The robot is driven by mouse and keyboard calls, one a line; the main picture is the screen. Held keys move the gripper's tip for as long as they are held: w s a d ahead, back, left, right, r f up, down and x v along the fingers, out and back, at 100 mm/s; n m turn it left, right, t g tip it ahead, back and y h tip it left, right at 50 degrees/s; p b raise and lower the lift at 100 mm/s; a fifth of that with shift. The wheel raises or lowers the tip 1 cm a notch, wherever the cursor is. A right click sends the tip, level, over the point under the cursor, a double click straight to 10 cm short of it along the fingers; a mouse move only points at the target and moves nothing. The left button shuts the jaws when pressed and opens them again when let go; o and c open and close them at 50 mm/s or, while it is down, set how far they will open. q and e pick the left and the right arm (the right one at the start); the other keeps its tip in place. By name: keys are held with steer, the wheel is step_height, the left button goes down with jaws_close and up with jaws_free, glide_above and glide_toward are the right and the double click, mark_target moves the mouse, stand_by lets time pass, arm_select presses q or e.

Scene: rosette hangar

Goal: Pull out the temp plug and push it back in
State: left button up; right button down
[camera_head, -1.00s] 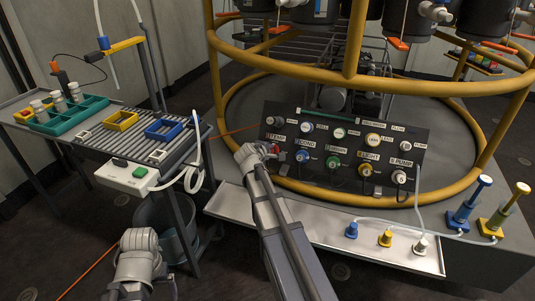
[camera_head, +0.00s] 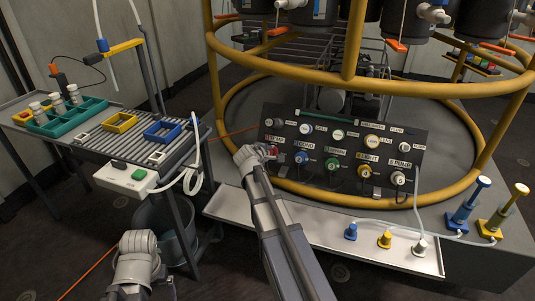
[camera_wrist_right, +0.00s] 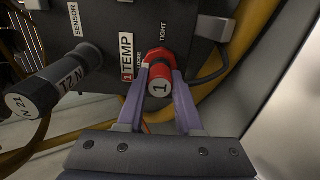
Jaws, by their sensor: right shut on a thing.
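My right gripper (camera_wrist_right: 160,82) is shut on the plug, one purple finger on each side. In the head view my right gripper (camera_head: 268,152) is at the left end of the panel (camera_head: 315,178), and only a bit of red shows there. My left arm is at the lower left, with its gripper's fingers out of sight.
Beside the temp plug stands a black sensor connector (camera_wrist_right: 65,80). Further plugs sit along the panel, including a blue one (camera_head: 302,158) and a green one (camera_head: 333,165). A metal tray (camera_head: 300,225) lies below. Yellow rails (camera_head: 225,105) surround the panel.

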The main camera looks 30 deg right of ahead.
steer(key=shift+w+d+f, duration=0.25)
steer(key=shift+d, duration=0.05)
stand_by(1.0)
steer(key=c, duration=0.5)
jaws_free()
steer(key=p+v, duration=0.3)
steer(key=v, duration=0.4)
steer(key=shift+s+a+r+p, duration=0.2)
steer(key=shift+a+p, duration=0.05)
steer(key=shift+p, duration=0.1)
